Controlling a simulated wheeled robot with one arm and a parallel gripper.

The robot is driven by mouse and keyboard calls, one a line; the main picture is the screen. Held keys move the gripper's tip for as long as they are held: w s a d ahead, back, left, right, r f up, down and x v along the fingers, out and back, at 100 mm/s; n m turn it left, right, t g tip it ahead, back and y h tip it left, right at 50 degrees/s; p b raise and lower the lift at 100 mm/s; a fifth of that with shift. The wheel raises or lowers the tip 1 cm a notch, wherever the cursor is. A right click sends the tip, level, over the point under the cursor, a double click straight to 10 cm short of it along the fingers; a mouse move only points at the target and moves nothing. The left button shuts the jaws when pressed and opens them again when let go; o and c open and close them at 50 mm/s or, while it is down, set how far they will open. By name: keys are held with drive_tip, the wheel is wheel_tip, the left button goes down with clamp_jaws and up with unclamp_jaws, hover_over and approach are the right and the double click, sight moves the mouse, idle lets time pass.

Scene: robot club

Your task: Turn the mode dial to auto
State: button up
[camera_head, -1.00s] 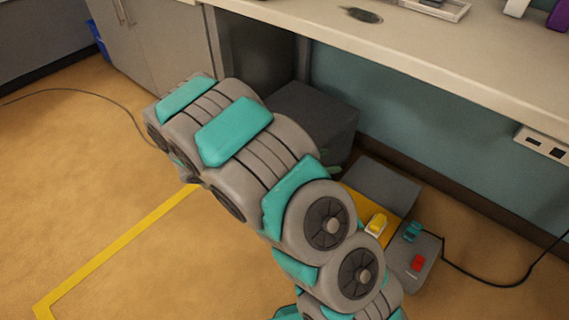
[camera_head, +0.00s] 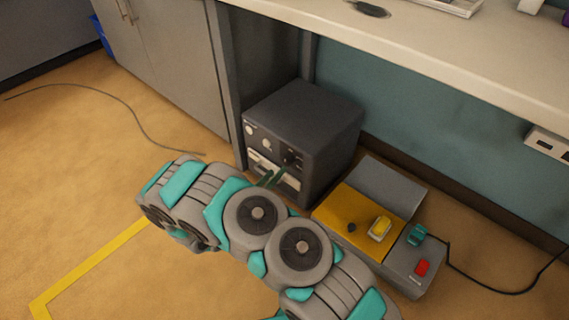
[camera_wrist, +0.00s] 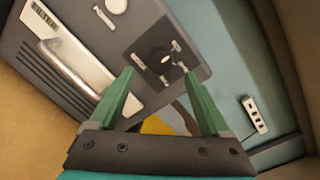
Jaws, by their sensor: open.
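The mode dial (camera_head: 291,158) is a dark knob on the front of a dark grey box (camera_head: 325,125) on the floor under the counter. In the wrist view the dial (camera_wrist: 161,62) sits on a black plate with small pale labels around it, too small to read. My gripper (camera_head: 272,179) is at the box's front, a little below and left of the dial in the head view. In the wrist view my gripper (camera_wrist: 158,73) is open, its green fingers on either side of the dial in the picture. Nothing shows between them in grip; I cannot tell whether they touch the dial.
The box front also has a pale panel with a handle (camera_wrist: 68,68) and a round white knob (camera_wrist: 116,5). A yellow and grey unit (camera_head: 340,213) with a red button (camera_head: 422,267) stands right of the box. The counter (camera_head: 420,50) overhangs; open floor (camera_head: 80,170) lies left.

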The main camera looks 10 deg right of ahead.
sight(285, 162)
drive_tip(key=x, duration=0.6)
clamp_jaws()
idle(0.7)
